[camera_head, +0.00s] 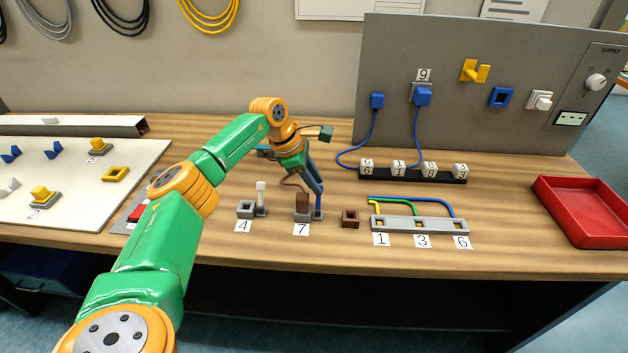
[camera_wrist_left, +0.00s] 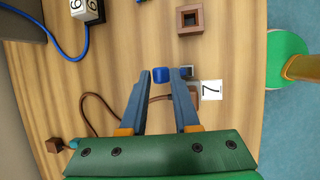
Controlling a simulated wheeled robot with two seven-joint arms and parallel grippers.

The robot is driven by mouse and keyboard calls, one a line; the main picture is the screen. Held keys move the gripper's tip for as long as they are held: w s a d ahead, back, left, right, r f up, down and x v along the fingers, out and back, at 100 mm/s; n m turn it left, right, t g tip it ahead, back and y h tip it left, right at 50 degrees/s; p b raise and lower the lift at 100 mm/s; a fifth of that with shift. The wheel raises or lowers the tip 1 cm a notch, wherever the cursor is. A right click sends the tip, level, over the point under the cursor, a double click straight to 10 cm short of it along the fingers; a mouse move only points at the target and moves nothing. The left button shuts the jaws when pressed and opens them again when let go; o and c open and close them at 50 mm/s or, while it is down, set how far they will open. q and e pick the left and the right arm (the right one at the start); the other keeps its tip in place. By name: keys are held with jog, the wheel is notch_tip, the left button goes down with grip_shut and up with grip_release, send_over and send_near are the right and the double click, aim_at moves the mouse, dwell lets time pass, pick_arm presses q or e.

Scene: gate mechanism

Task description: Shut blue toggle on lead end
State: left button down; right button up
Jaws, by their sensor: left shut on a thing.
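The blue toggle (camera_wrist_left: 160,75) shows between my left fingertips in the left wrist view. It is at the right side of station 7, where a brown plug (camera_head: 302,200) sits in a grey base (camera_head: 303,216). A brown lead (camera_wrist_left: 97,105) runs from the plug under my fingers. My left gripper (camera_head: 319,191) reaches down at station 7 and is shut on the toggle, with one finger on each side in the wrist view. The fingers partly hide the plug, base and toggle. My right gripper is not in view.
Station 4 with a white lever (camera_head: 261,195) stands close on the left. A brown square socket (camera_head: 350,218) and a grey strip (camera_head: 446,227) lie to the right. A black block rail (camera_head: 380,176) is behind, and a red tray (camera_head: 584,207) is at far right.

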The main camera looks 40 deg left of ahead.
pick_arm(q)
jog(key=shift+a+f, duration=0.15)
jog(key=c, duration=1)
grip_release()
jog(key=shift+c, duration=0.2)
jog(key=shift+o, duration=1.2)
jog(key=shift+w+f, duration=0.1)
jog(key=shift+w, duration=0.05)
jog(key=shift+w+a+f, duration=0.2)
jog(key=shift+w+a, duration=0.05)
jog(key=shift+d, duration=0.1)
jog(key=v, duration=0.7)
jog(key=shift+r+b, duration=0.2)
jog(key=shift+b, duration=0.25)
